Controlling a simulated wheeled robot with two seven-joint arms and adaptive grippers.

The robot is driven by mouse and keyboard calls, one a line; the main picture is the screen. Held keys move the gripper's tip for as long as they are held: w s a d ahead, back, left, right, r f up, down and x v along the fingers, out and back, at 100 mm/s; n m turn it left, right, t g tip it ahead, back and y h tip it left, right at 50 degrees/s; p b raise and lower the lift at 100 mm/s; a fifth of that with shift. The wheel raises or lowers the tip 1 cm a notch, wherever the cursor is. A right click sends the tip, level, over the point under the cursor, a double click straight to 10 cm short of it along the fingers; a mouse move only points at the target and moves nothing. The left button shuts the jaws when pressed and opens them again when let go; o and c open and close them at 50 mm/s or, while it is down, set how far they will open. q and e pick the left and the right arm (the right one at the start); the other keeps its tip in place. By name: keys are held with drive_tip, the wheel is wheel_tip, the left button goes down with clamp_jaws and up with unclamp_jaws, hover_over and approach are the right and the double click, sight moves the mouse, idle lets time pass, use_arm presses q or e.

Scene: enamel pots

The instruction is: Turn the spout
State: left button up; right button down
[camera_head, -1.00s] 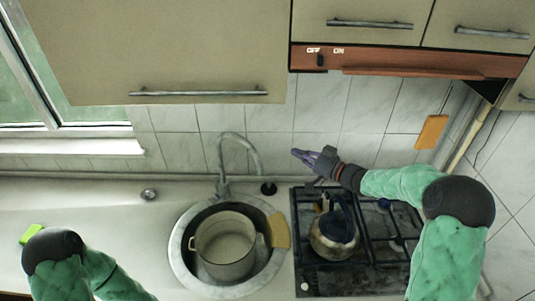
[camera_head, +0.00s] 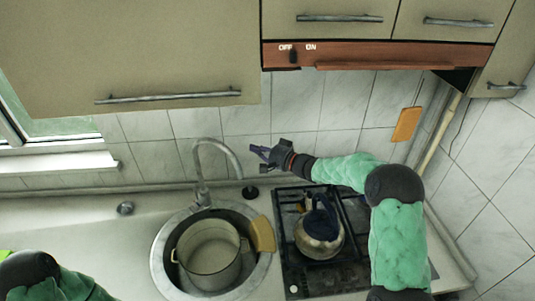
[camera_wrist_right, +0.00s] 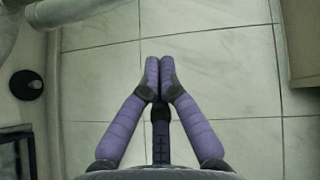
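The grey, arched faucet spout (camera_head: 212,142) rises behind the round sink (camera_head: 163,266) in the head view, with its free end curving to the right. My right gripper (camera_head: 258,152) is just right of the spout, apart from it, in front of the wall tiles. In the right wrist view my purple fingers (camera_wrist_right: 160,64) meet at their tips with nothing between them. A grey tube (camera_wrist_right: 75,10) at that view's upper left looks like part of the faucet. My left arm shows only at the lower left of the head view; its gripper is out of view.
A pot (camera_head: 208,262) stands in the sink, with an orange-yellow object (camera_head: 262,235) at the rim. A kettle (camera_head: 319,240) stands on the black stove (camera_head: 300,279). A black round plug (camera_head: 250,192) lies below my right gripper. Cabinets (camera_head: 180,50) hang above.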

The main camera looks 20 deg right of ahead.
drive_tip(key=a, duration=0.1)
drive_tip(key=a+f, duration=0.1)
drive_tip(key=a, duration=0.2)
drive_tip(key=shift+s+a+f, duration=0.1)
drive_tip(key=shift+s+f, duration=0.05)
drive_tip(key=shift+f, duration=0.15)
